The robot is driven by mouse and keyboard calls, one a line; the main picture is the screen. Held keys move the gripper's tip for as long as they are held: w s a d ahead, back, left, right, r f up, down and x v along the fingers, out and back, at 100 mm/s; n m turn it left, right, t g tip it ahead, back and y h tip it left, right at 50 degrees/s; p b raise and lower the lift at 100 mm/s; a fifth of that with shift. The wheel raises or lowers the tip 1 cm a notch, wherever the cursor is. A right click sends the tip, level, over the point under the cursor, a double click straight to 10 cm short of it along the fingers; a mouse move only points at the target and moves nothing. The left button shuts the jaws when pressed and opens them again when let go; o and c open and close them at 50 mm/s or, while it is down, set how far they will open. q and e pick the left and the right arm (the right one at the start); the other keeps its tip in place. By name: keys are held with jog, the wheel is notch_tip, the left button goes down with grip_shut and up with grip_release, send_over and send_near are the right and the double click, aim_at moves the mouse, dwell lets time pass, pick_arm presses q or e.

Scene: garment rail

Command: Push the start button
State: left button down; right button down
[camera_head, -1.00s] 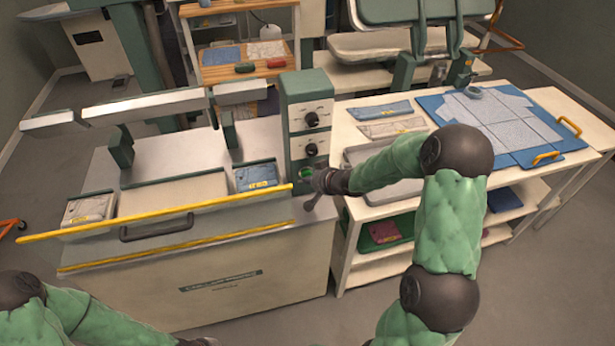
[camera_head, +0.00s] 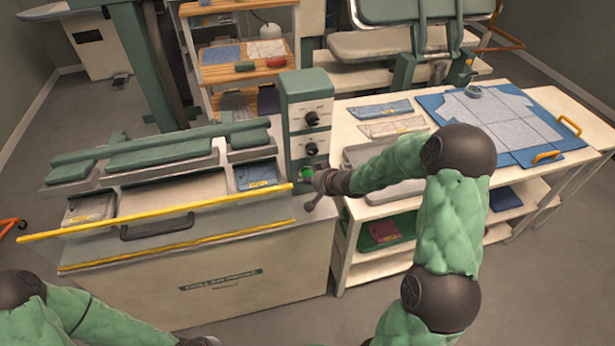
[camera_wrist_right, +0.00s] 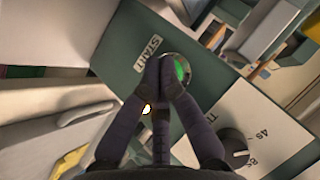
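The start button (camera_wrist_right: 181,69) is a green disc in a metal ring, next to a START label (camera_wrist_right: 148,52) on the green control column in the right wrist view. In the head view the button (camera_head: 306,173) shows low on the control column (camera_head: 309,95). My right gripper (camera_wrist_right: 166,62) is shut, its fingertips together over the button's edge and covering part of it; whether they touch it I cannot tell for sure. In the head view the right gripper (camera_head: 316,183) is at the column's front. Of my left arm only a part shows at the bottom left.
The press (camera_head: 160,155) beside the column has green padded upper parts lowered near its bed. A yellow bar (camera_head: 155,214) runs along its front. To the right stands a table with a blue mat (camera_head: 430,103) and cut cloth pieces. Two dark knobs (camera_head: 311,118) sit above the button.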

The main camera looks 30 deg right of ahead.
jog(key=shift+s+a, duration=0.1)
jog(key=shift+s, duration=0.35)
jog(key=s, duration=0.2)
jog(key=s+a, duration=0.1)
jog(key=s, duration=0.2)
jog(key=shift+a, duration=0.1)
jog(key=shift+f, duration=0.1)
dwell(0.9)
jog(key=s+a+f+g+y+b, duration=0.1)
jog(key=s+a+f+g+b, duration=0.15)
jog(key=a+f, duration=0.7)
jog(key=s+a+f+n+g+b, duration=0.1)
jog(key=s+a+f+g, duration=0.2)
jog(key=s+a+f, duration=0.3)
jog(key=s+a+f+n+g+b, duration=0.1)
jog(key=s+a+f+g, duration=0.3)
jog(key=s+f, duration=0.9)
jog(key=s+a+b, duration=0.1)
jog(key=a, duration=0.2)
jog(key=shift+n+y, duration=0.3)
jog(key=shift+y, duration=0.1)
